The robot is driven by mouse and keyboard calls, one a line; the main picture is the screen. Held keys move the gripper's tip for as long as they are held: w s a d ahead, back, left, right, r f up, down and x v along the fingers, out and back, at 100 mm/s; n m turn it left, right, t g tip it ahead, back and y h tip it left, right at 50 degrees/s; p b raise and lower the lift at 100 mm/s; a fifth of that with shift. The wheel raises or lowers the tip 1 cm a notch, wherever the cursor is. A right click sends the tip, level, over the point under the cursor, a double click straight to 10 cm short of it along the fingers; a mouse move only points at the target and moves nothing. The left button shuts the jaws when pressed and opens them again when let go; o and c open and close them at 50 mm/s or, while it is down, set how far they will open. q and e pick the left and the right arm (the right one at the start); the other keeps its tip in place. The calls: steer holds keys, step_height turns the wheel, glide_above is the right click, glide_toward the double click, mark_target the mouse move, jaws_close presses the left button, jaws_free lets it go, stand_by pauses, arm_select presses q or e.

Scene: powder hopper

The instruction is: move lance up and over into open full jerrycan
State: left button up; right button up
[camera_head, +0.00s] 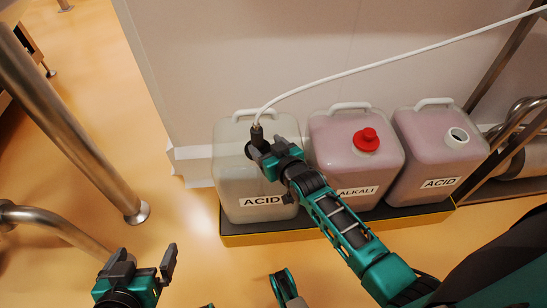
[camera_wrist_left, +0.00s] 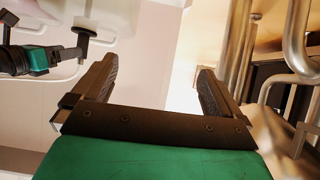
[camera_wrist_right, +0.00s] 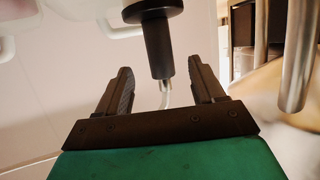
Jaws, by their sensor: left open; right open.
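The black lance (camera_head: 257,132) stands upright in the neck of the left jerrycan (camera_head: 236,185), which is labelled ACID and looks pale and mostly empty. A white hose runs from its top. My right gripper (camera_head: 265,154) is at the lance, jaws open; in the right wrist view the lance (camera_wrist_right: 157,45) shows between or just beyond the fingers, contact unclear. The right jerrycan (camera_head: 425,150), also labelled ACID, is filled pinkish and has an open white neck (camera_head: 457,136). My left gripper (camera_head: 146,262) is open and empty over the floor, front left.
The middle jerrycan (camera_head: 345,150), labelled ALKALI, has a red cap (camera_head: 367,139) and stands between the two ACID cans. All stand in a yellow-edged black tray (camera_head: 270,239) against a pale wall. The white hose (camera_head: 400,57) arches above them. Steel posts (camera_head: 80,120) stand at the left.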

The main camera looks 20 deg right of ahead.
mark_target(260, 140)
steer(key=b+x, duration=0.2)
steer(key=x, duration=0.1)
steer(key=shift+f, duration=0.35)
steer(key=shift+b+x, duration=0.7)
steer(key=shift+x, duration=0.35)
steer(key=shift+w+a+b, duration=0.1)
steer(key=shift+w+b, duration=0.3)
steer(key=shift+w, duration=0.45)
arm_select(q)
steer(key=f, duration=0.1)
steer(key=d+f, duration=0.1)
steer(key=f, duration=0.1)
steer(key=shift+d+f, duration=0.25)
steer(key=shift+d, duration=0.05)
steer(key=shift+w, duration=0.1)
arm_select(e)
steer(key=shift+c, duration=0.3)
arm_select(q)
steer(key=shift+a, duration=0.15)
arm_select(e)
jaws_close()
